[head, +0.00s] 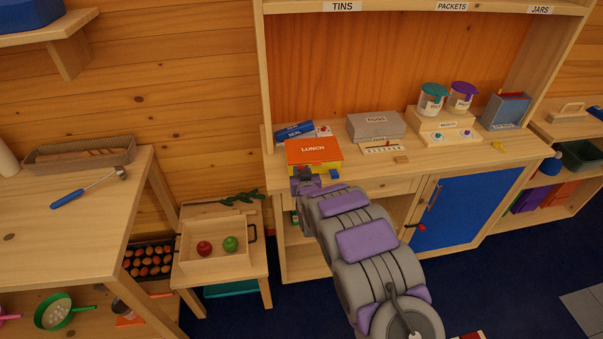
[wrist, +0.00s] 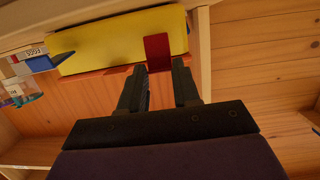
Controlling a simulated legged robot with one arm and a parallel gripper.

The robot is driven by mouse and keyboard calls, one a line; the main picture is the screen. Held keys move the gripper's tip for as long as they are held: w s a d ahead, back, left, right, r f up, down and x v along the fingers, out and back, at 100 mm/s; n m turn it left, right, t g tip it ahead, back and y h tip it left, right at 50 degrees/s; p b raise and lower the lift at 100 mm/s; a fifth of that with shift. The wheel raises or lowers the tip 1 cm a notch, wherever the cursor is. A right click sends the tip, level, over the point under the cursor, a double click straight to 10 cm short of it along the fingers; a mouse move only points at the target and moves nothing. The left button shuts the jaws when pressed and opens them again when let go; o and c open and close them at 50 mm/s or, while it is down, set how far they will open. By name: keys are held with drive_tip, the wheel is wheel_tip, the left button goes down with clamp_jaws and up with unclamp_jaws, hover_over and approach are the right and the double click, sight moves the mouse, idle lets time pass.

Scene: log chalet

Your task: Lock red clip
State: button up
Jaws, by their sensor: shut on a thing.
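The lunch box has an orange lid (head: 313,151) marked LUNCH and a yellow body (wrist: 115,40); it stands on the left of the cabinet worktop. The lid lies over the body. The red clip (wrist: 157,48) is at the box front, across the yellow side, with its end between my fingertips in the wrist view. My gripper (wrist: 158,70) is shut on the red clip; its tip also shows at the box front in the head view (head: 304,174). The red clip is hidden there by my arm. A blue clip (wrist: 62,57) is at the other end of the box front.
The worktop's front edge is just below the box.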

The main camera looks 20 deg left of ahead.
drive_tip(key=shift+w+a+r+g+h+p, duration=0.2)
drive_tip(key=shift+w+r+g+h+p, duration=0.2)
drive_tip(key=shift+g, duration=0.3)
drive_tip(key=shift+w+a+r+g+h+p, duration=0.15)
drive_tip(key=shift+w+a+g+h+p, duration=0.1)
drive_tip(key=shift+g+h+p, duration=0.35)
drive_tip(key=o, duration=1.1)
drive_tip(key=shift+c, duration=0.2)
drive_tip(key=p+v, duration=0.1)
drive_tip(key=v, duration=1.6)
drive_tip(key=shift+d, duration=0.4)
drive_tip(key=shift+w, duration=0.1)
